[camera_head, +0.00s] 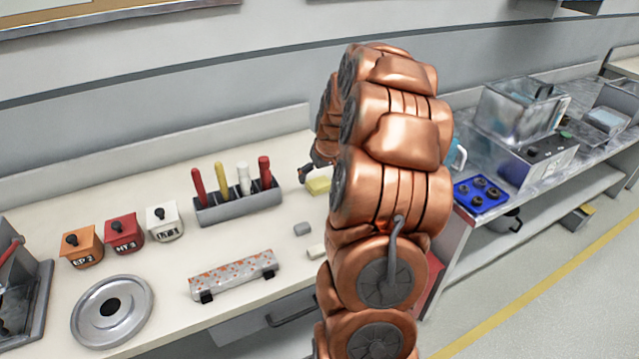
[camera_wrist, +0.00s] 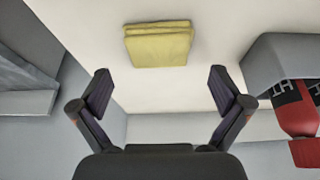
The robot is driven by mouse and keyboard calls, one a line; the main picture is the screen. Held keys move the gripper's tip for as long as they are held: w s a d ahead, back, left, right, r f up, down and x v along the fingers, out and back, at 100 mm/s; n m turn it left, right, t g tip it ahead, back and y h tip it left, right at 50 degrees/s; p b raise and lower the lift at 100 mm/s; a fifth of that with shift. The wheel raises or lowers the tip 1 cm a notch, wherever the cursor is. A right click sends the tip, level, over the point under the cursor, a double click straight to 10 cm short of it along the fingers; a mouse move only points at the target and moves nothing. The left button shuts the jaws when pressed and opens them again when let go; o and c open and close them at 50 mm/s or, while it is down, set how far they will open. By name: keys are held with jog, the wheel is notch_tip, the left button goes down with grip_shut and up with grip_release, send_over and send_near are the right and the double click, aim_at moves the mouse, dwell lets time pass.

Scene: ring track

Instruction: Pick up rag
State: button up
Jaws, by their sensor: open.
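The rag is a folded yellow cloth (camera_wrist: 158,45) lying flat on the white bench top. In the wrist view it sits at the upper middle, just beyond my fingertips. In the head view the rag (camera_head: 318,185) shows beside my copper arm, which hides part of the bench around it. My gripper (camera_wrist: 160,88) is open and empty, with its two fingers spread wide and the rag lying ahead of the gap between them. In the head view only a dark bit of my gripper (camera_head: 308,172) shows, just left of the rag.
A grey holder (camera_head: 238,205) with red, yellow and white handles stands left of the rag. A grey block (camera_head: 303,229) and a spotted bar (camera_head: 233,275) lie nearer. A blue tray (camera_head: 481,195) is to the right. Bare bench surrounds the rag in the wrist view.

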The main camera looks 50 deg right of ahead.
aim_at(318, 182)
jog(key=shift+p+x, duration=0.3)
jog(key=shift+x, duration=1.15)
jog(key=c, duration=1)
jog(key=shift+c, duration=0.2)
notch_tip(318, 182, up, 10)
jog(key=b, duration=0.2)
